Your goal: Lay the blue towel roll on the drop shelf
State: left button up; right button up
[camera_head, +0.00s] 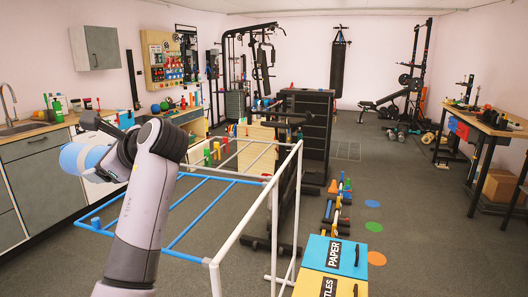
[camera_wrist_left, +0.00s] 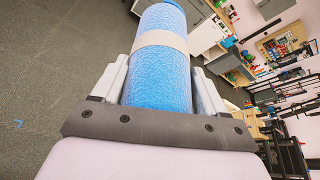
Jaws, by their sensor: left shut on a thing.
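The blue towel roll (camera_wrist_left: 160,82), with a pale band around it, is between the two fingers of my left gripper (camera_wrist_left: 161,88) in the left wrist view. The gripper is shut on it. In the head view the roll (camera_head: 80,158) shows at the left, in front of the counter, partly hidden by my left gripper (camera_head: 100,165). A frame of white posts with blue rails (camera_head: 197,228) stands in front of me; I cannot tell for sure if it is the drop shelf. No other thing lies on its visible rails. My right gripper is not in view.
A grey counter (camera_head: 45,165) with a sink runs along the left wall. A blue box marked PAPER (camera_head: 336,254) and a yellow box (camera_head: 325,284) stand at the lower right. A black drawer tower (camera_head: 308,125) stands behind the frame. The floor at right is mostly clear.

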pick_arm(q)
jog(key=f, duration=0.1)
jog(key=f+m, duration=0.1)
jog(key=d+f+t, duration=0.1)
jog(key=shift+s+f+h, duration=0.1)
jog(key=shift+s+h, duration=0.2)
jog(key=shift+h, duration=0.1)
jog(key=s+d+f+m+t+h, duration=0.3)
jog(key=s+d+f+m+h, duration=0.1)
jog(key=s+f, duration=0.4)
jog(key=s+d+f+m+t+h, duration=0.3)
jog(key=s+f+m+h, duration=0.4)
jog(key=f, duration=0.4)
jog(key=shift+s+d+f, duration=0.4)
jog(key=shift+s+d, duration=0.2)
jog(key=shift+d, duration=0.2)
